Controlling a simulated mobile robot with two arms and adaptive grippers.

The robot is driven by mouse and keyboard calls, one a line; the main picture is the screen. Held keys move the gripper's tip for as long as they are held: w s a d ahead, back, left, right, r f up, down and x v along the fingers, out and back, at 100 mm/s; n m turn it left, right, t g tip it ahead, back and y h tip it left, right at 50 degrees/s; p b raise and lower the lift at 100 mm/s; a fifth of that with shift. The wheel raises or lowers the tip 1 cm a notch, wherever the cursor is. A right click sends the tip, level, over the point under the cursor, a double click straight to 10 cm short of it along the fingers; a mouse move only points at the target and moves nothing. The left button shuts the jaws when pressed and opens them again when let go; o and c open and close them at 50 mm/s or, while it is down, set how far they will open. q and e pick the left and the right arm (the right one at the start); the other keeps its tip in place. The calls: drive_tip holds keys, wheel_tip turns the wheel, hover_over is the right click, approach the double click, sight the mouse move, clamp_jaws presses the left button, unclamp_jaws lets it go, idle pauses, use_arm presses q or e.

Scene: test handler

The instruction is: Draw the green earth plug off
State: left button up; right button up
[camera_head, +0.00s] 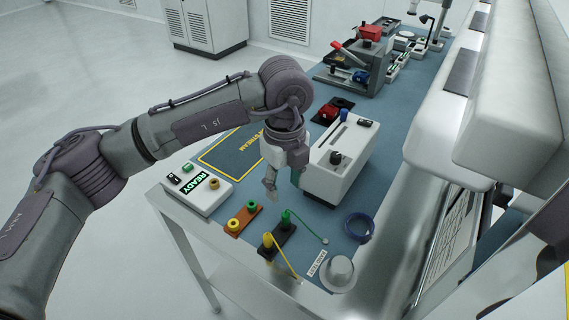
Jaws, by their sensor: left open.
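The green plug (285,217) stands upright on a dark block (283,238) near the front of the bench, and a green cable (307,228) runs from it to the right. A yellow plug (267,242) with a yellow cable stands on the same block. My left gripper (270,185) points down above the bench, behind and a little left of the green plug, apart from it. It is open with nothing seen between its fingers. My right gripper is not in view.
An orange block (242,220) with round posts lies left of the plugs. A white READY box (203,194) stands further left. A white handler unit (337,165) stands close right of my gripper. A blue ring (359,227) and a grey domed object (338,272) lie to the right.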

sight(285, 212)
use_arm(q)
drive_tip(key=f, duration=0.2)
drive_tip(key=f+p, duration=0.1)
drive_tip(key=shift+w+d+f, duration=0.15)
drive_tip(key=shift+w+f, duration=0.15)
drive_tip(key=shift+f, duration=0.1)
wheel_tip(285, 212, down, 5)
drive_tip(key=shift+f+p, duration=0.2)
drive_tip(key=shift+p, duration=0.4)
drive_tip(key=shift+f, duration=0.65)
clamp_jaws()
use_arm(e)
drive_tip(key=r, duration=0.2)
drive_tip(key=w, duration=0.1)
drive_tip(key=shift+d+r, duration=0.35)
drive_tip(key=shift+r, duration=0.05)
